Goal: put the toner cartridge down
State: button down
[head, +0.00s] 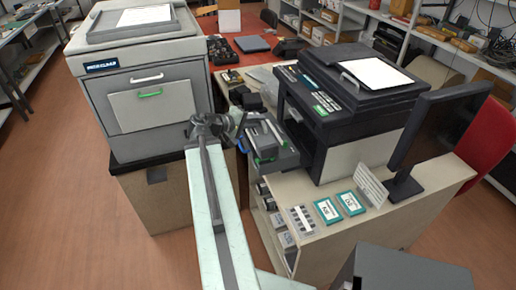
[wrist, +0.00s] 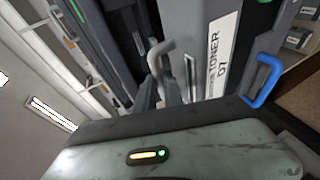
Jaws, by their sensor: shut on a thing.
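The toner cartridge (wrist: 205,50) is a grey block with a white label reading "TONER D7" in the wrist view. It has a curved grey handle (wrist: 156,58). My gripper (wrist: 162,88) is shut on this handle. In the head view my gripper (head: 238,128) is at the left side of the black printer (head: 345,110), beside a dark unit with green parts (head: 272,150). The cartridge is hard to separate from that unit there. I cannot tell whether it rests on anything.
A blue lever (wrist: 266,82) is right of the cartridge. A large grey copier (head: 140,75) stands at left. The pale desk (head: 400,220) bears two teal-edged cards (head: 338,207) and a monitor (head: 430,135). Open wooden floor (head: 60,190) lies at left.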

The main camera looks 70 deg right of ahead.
aim_at(255, 111)
jog(key=w+d, duration=0.1)
jog(key=d, duration=0.2)
jog(key=w+d, duration=0.1)
jog(key=d, duration=0.1)
jog(key=shift+w+d+r+p, duration=0.1)
jog(key=shift+w+p, duration=0.2)
jog(key=shift+s+f+b, duration=0.1)
jog(key=shift+f+b, duration=0.25)
notch_tip(255, 111, down, 10)
jog(key=b, duration=0.9)
jog(key=shift+r+b, duration=0.15)
jog(key=shift+b, duration=0.2)
jog(key=shift+r, duration=0.15)
jog(key=c, duration=1.5)
grip_release()
jog(key=shift+o, duration=0.2)
jog(key=shift+r, duration=0.1)
jog(key=p+v, duration=0.4)
jog(key=v, duration=0.8)
